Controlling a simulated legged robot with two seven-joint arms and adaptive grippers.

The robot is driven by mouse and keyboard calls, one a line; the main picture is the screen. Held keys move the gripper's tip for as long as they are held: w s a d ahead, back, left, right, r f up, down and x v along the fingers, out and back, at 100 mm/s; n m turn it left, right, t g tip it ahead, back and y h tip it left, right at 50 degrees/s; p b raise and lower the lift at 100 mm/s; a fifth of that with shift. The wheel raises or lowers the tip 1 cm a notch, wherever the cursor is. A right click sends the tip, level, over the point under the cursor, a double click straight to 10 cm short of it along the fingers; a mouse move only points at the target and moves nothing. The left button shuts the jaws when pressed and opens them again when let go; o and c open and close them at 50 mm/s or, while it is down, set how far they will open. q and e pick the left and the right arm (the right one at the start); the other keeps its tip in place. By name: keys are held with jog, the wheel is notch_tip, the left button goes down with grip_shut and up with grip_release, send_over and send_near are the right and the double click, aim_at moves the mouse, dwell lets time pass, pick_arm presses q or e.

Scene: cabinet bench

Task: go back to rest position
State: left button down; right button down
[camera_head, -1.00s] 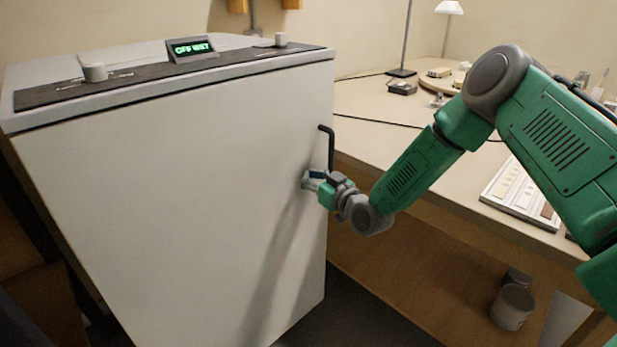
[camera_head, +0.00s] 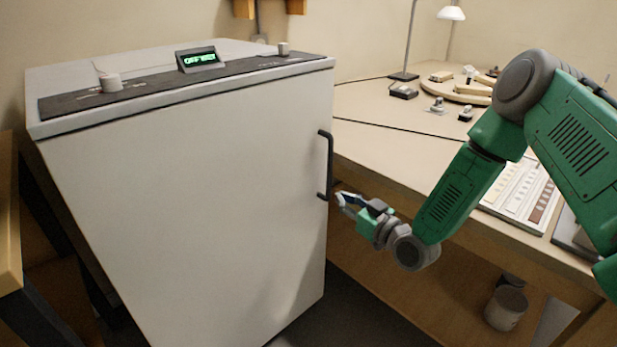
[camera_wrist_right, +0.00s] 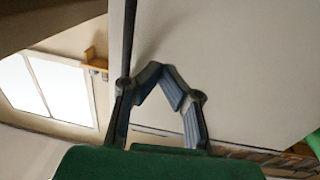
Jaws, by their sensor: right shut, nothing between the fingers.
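My right gripper (camera_head: 345,199) is at the end of the green arm, just right of the cabinet's black handle (camera_head: 325,165) and near its lower end. In the right wrist view the fingers (camera_wrist_right: 165,78) are shut with nothing between them, and the cabinet door (camera_wrist_right: 240,60) fills much of the view beyond them. The white cabinet (camera_head: 200,190) has its door closed in the head view. My left gripper is in neither view.
The bench (camera_head: 375,145) stands right of the cabinet, with a lamp (camera_head: 452,13), a round wooden board (camera_head: 465,97) and a sample tray (camera_head: 517,200) on it. A grey canister (camera_head: 505,308) is on the lower shelf. A display (camera_head: 197,59) tops the cabinet.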

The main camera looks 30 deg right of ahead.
jog(key=s+a+f+g+p, duration=0.5)
jog(key=s+a+f+g, duration=0.55)
jog(key=s, duration=0.45)
jog(key=s+d+f+m+g+h+p, duration=0.1)
jog(key=s+g, duration=0.5)
jog(key=s, duration=1.5)
jog(key=shift+d+f+g+h+p, duration=0.15)
jog(key=shift+f+g+h+p, duration=0.15)
jog(key=shift+h+p, duration=0.65)
jog(key=shift+a, duration=0.2)
